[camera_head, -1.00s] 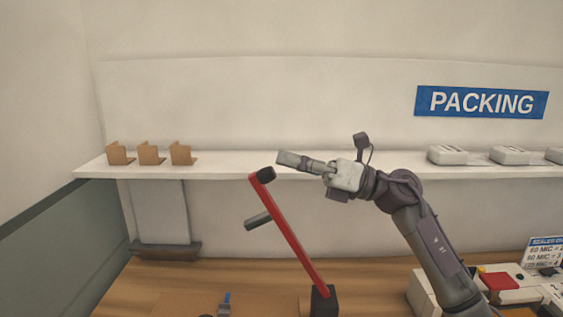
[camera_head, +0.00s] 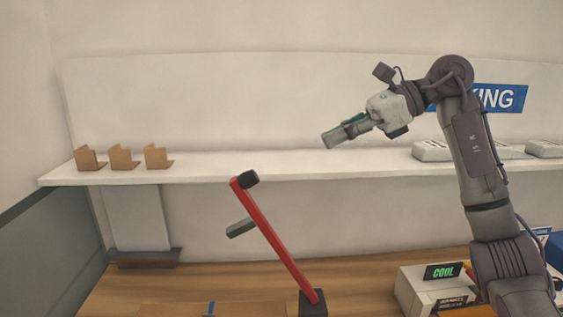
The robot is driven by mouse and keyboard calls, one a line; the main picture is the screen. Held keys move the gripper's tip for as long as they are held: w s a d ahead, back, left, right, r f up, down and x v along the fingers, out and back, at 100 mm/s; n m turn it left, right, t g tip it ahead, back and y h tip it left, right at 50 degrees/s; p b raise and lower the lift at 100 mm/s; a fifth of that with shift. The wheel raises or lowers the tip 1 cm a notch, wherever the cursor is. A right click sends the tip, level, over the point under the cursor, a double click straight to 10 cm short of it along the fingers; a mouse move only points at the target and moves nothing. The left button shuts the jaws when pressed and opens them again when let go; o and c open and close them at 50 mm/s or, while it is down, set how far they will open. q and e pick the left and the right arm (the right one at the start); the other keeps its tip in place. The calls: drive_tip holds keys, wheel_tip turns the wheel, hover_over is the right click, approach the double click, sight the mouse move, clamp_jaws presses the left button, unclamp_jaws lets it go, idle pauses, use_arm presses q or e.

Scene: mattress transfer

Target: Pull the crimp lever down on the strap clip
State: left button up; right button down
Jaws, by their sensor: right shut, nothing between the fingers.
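The crimp lever (camera_head: 268,232) is a red bar that stands raised, tilted to the left, with a black knob (camera_head: 249,180) at its top. Its foot sits in a black block (camera_head: 312,303) on the wooden table. A grey peg (camera_head: 240,228) sticks out left of the bar. My right gripper (camera_head: 330,140) is shut and empty, up and to the right of the knob and apart from it, in front of the wall above the shelf. The strap clip cannot be made out; only a small blue piece (camera_head: 211,308) shows at the bottom edge. My left gripper is not in view.
A white shelf (camera_head: 225,171) runs along the back wall, with brown cardboard pieces (camera_head: 124,158) at left and white boxes (camera_head: 432,151) at right. The table (camera_head: 220,275) left of the lever looks mostly clear.

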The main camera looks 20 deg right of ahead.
sight(256, 176)
drive_tip(key=p+x, duration=0.5)
drive_tip(key=x, duration=0.8)
drive_tip(key=shift+a+f, duration=0.1)
drive_tip(key=shift+a, duration=0.3)
drive_tip(key=shift+w+f, duration=0.1)
